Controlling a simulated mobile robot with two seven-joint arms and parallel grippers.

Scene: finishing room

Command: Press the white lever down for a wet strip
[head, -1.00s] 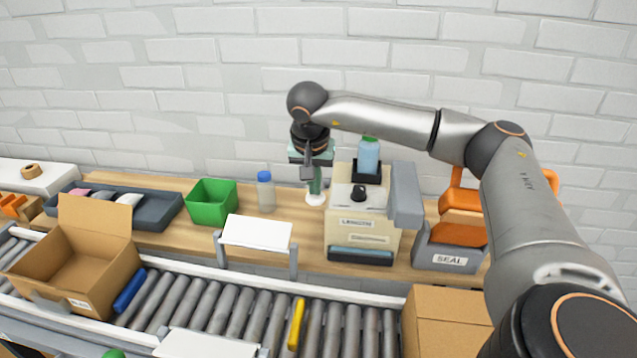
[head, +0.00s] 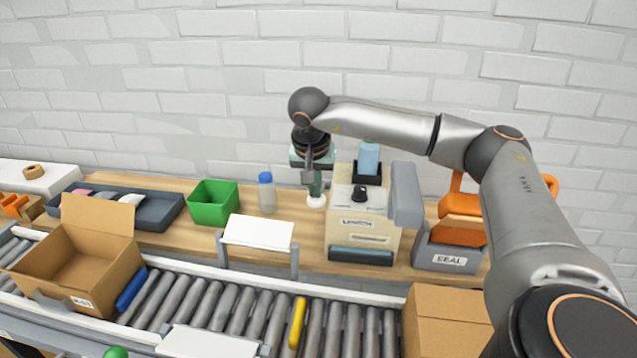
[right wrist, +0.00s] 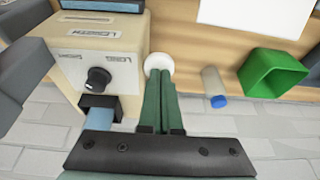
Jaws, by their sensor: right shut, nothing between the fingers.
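The tape machine (head: 350,228) is a beige box marked LENGTH, with a black dial (head: 359,193) on top. The white lever shows as a round white end (head: 316,201) beside the machine's left side; it also shows in the right wrist view (right wrist: 158,63). My right gripper (head: 315,188) is shut and empty, pointing down with its green fingertips at the white end, seemingly on it. The fingers hide part of the lever, so I cannot tell for certain whether they touch. No wet strip is visible at the slot. My left gripper is out of view.
A capped clear bottle (head: 267,193) and green bin (head: 213,203) stand to the left. An orange-and-grey SEAL dispenser (head: 455,238) is to the right. A roller conveyor (head: 230,308) with cartons runs in front.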

